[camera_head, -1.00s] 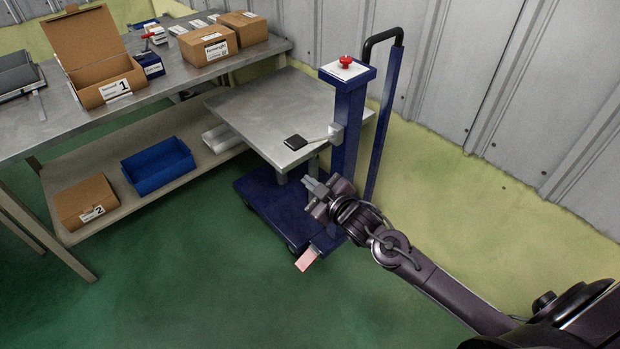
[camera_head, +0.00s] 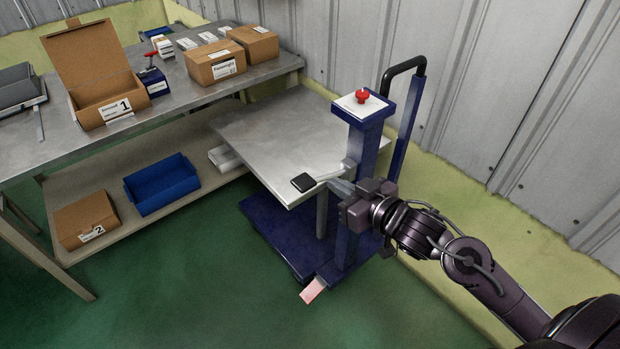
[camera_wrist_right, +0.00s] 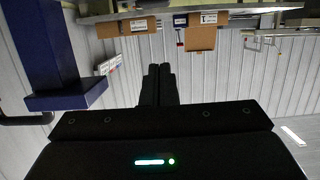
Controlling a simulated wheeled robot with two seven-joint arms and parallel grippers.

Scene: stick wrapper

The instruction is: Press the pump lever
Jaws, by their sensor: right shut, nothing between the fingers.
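A blue lift cart with a grey platform (camera_head: 290,135) and a blue column (camera_head: 361,140) stands in the middle of the head view. A lever with a flat black pad (camera_head: 303,182) and a pale bar (camera_head: 329,175) reaches out from the column over the platform's front edge. My right gripper (camera_head: 338,187) is shut and empty, just in front of the column, close to the pale bar and right of the black pad. I cannot tell whether it touches the bar. The shut fingers also show in the wrist view (camera_wrist_right: 160,72). My left gripper is out of view.
A red knob (camera_head: 362,95) tops the column, and a black handle (camera_head: 405,66) rises behind it. A pink pedal (camera_head: 313,291) sticks out low at the cart's front. A workbench (camera_head: 165,110) with cardboard boxes stands left. Green floor in front is clear.

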